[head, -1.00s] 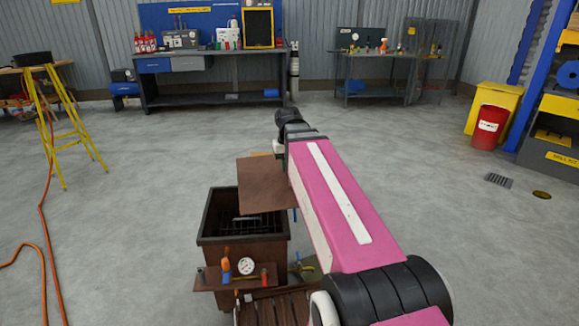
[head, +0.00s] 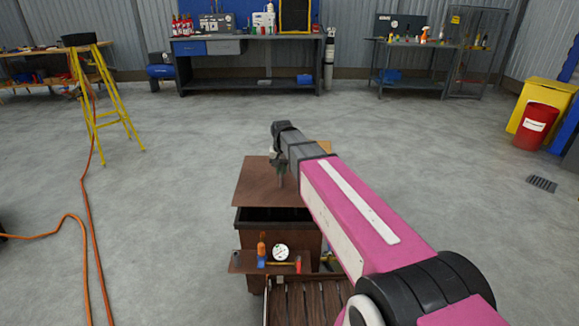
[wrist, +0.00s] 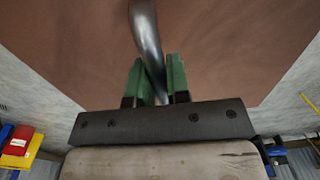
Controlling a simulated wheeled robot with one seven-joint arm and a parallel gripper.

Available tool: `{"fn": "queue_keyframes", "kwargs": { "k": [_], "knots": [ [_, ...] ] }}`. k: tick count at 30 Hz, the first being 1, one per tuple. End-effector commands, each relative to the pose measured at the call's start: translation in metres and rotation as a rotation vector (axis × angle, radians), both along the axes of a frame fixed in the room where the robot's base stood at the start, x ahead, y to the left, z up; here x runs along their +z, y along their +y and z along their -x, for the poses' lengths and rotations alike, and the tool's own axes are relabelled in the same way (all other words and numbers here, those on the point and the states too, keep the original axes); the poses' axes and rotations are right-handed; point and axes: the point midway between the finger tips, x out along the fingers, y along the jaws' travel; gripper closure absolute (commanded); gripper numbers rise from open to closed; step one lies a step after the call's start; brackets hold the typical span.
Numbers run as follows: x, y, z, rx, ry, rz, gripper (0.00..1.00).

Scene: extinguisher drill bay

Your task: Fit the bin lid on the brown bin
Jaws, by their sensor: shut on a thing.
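The brown bin (head: 290,237) stands on the floor in front of me, its dark rim and part of its opening showing in the head view. The bin lid (head: 258,186) is a flat brown plate over the bin's far part; I cannot tell whether it touches the rim. In the wrist view the lid (wrist: 225,45) fills the upper picture. My gripper (wrist: 158,85) has its green fingers shut on the lid's grey curved handle (wrist: 146,40). In the head view my arm hides the lid's right part.
A small shelf (head: 245,262) with a gauge (head: 281,252) and a slatted wooden surface (head: 305,300) are at the bin's near side. An orange hose (head: 88,235) and a yellow stepladder (head: 103,100) are at left. The floor around is mostly clear.

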Motion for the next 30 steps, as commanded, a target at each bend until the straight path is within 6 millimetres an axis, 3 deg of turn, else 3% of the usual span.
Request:
{"fn": "queue_keyframes", "kwargs": {
  "k": [30],
  "knots": [
    [-0.039, 0.001, 0.0, 0.001, 0.0, 0.0, 1.0]
  ]
}}
